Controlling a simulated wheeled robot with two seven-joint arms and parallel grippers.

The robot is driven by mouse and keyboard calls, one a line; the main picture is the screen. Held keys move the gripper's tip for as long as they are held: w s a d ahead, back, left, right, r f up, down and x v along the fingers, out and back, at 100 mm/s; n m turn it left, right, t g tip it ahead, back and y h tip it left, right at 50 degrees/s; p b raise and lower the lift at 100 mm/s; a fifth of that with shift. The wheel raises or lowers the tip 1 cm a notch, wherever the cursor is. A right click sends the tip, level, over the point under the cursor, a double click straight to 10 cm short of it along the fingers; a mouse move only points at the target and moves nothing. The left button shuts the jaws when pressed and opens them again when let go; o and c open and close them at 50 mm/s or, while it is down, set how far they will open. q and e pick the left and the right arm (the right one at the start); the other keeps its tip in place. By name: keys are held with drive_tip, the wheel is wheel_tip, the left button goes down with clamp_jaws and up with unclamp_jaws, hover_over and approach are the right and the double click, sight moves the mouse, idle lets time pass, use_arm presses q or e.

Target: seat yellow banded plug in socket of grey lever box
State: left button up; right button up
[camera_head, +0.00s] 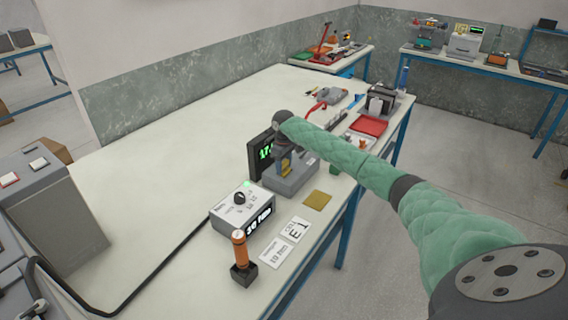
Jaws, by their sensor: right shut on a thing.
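My right arm comes in from the lower right, and its dark gripper (286,158) points down over a grey box (292,186) near the table's right edge. This looks like the lever box; its socket and lever are not clear behind the gripper. The gripper is shut on a small yellow piece (285,169), which looks like the yellow banded plug. Its bands are too small to make out. It is upright just above or at the top of the box; I cannot tell whether it is in the socket. My left gripper is not in view.
A black display (261,152) with green digits stands behind the box. A white knob unit (240,209), an orange-handled tool (239,246) in a black stand and label cards (294,230) are nearer. A red tray (370,126) lies farther back. The table's left (170,160) is clear.

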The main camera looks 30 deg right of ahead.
sight(284, 162)
drive_tip(key=o, duration=1)
drive_tip(key=shift+f, duration=0.1)
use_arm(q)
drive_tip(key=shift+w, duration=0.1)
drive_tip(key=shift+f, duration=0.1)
use_arm(e)
drive_tip(key=shift+r, duration=0.4)
use_arm(q)
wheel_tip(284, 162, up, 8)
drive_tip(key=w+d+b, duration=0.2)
drive_tip(key=b, duration=0.1)
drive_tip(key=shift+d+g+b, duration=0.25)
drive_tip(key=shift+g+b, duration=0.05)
use_arm(e)
wheel_tip(284, 162, up, 12)
drive_tip(key=shift+f, duration=0.25)
